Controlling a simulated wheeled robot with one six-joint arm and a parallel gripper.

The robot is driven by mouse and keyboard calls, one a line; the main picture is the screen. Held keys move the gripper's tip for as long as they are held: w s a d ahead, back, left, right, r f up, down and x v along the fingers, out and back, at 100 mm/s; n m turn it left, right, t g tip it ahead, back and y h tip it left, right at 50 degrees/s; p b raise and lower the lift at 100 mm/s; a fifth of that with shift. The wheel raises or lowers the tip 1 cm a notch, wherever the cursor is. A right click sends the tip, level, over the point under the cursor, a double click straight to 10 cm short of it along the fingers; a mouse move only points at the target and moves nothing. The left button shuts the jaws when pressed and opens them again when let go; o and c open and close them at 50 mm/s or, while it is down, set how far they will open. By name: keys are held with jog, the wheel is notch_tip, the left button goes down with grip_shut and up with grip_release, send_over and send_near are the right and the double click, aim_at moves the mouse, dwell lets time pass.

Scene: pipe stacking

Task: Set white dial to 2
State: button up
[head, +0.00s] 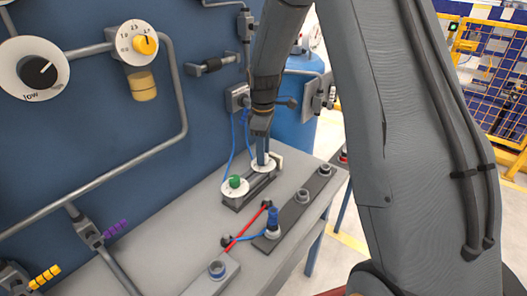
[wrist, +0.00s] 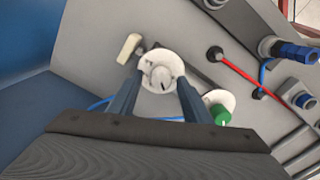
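The white dial (wrist: 161,72) is a round white plate with a pale knob at its middle, near the centre of the wrist view. In the head view the dial (head: 257,168) sits on a dark base on the grey bench and is partly hidden by my fingers. My gripper (wrist: 159,84) points down at it, open, with one dark blue finger on each side of the knob. Gaps show between the fingers and the knob, so nothing is held. In the head view my gripper (head: 262,150) is just above the dial. I cannot read the dial's setting.
A green-knobbed dial (head: 235,182) stands beside the white one. A blue connector (head: 272,222) with red and blue cables is in front. Blue cables run behind the dials. The wall carries pipes, a black dial (head: 38,71) and a yellow dial (head: 145,44).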

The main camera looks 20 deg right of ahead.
jog(key=shift+r, duration=0.1)
notch_tip(320, 180, up, 8)
jog(key=shift+f+b, duration=0.2)
jog(key=shift+b, duration=0.8)
jog(key=s+f+m, duration=0.2)
jog(key=s+m, duration=0.4)
jog(key=s, duration=0.6)
jog(key=s+f+m+t, duration=0.1)
jog(key=s+m, duration=0.5)
jog(key=s, duration=0.7)
jog(key=shift+a+f, duration=0.2)
jog(key=shift+f, duration=0.2)
jog(key=shift+w, duration=0.1)
